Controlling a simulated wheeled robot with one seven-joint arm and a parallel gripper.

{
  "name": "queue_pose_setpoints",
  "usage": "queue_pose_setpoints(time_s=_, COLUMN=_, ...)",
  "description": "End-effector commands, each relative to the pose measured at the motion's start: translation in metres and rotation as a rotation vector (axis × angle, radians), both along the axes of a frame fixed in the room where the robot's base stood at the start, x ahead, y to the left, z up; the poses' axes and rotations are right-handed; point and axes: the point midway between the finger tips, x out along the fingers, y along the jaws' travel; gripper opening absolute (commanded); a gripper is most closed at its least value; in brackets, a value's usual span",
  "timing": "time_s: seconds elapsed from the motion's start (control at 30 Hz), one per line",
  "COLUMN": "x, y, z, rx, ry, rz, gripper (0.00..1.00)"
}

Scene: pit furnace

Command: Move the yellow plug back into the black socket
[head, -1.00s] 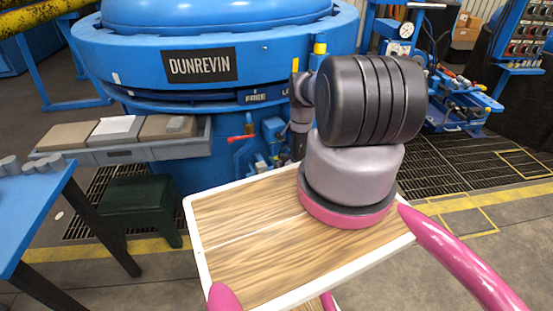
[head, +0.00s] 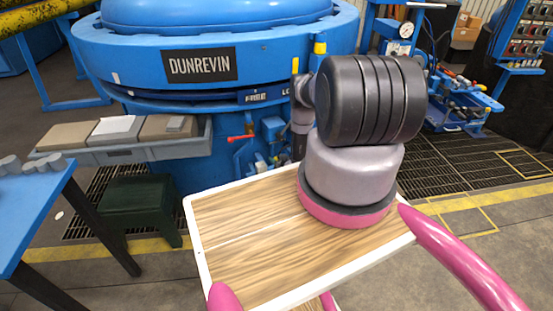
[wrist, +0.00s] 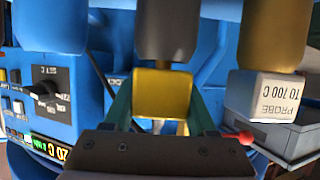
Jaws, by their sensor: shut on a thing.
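In the wrist view, the yellow plug (wrist: 163,95) sits between the two dark green fingers of my gripper (wrist: 162,108), which is shut on it. A black cylindrical socket (wrist: 167,32) is directly above the plug in the picture and appears to meet its upper edge. I cannot tell whether the plug is seated in it or only close. In the head view my arm hides the gripper and I cannot make out the held plug.
A control panel (wrist: 40,95) and a red-tipped lever (wrist: 245,137) are nearby. The blue furnace (head: 215,65) stands ahead.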

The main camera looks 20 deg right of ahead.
Motion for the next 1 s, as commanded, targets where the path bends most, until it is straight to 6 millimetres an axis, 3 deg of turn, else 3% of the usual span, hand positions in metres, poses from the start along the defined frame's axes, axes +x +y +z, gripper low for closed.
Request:
queue_pose_setpoints(time_s=0.27, x=-0.001, y=0.000, z=-0.006, rx=0.000, ry=0.000, rz=0.000, gripper=0.00)
queue_pose_setpoints(time_s=0.3, x=0.000, y=0.000, z=-0.007, rx=0.000, ry=0.000, rz=0.000, gripper=0.61)
queue_pose_setpoints(time_s=0.33, x=0.000, y=0.000, z=-0.006, rx=0.000, ry=0.000, rz=0.000, gripper=0.69)
queue_pose_setpoints(time_s=0.67, x=-0.002, y=0.000, z=-0.006, rx=0.001, ry=0.001, rz=0.000, gripper=0.69)
queue_pose_setpoints(time_s=1.0, x=-0.025, y=0.000, z=0.004, rx=0.001, ry=0.003, rz=-0.002, gripper=0.69)
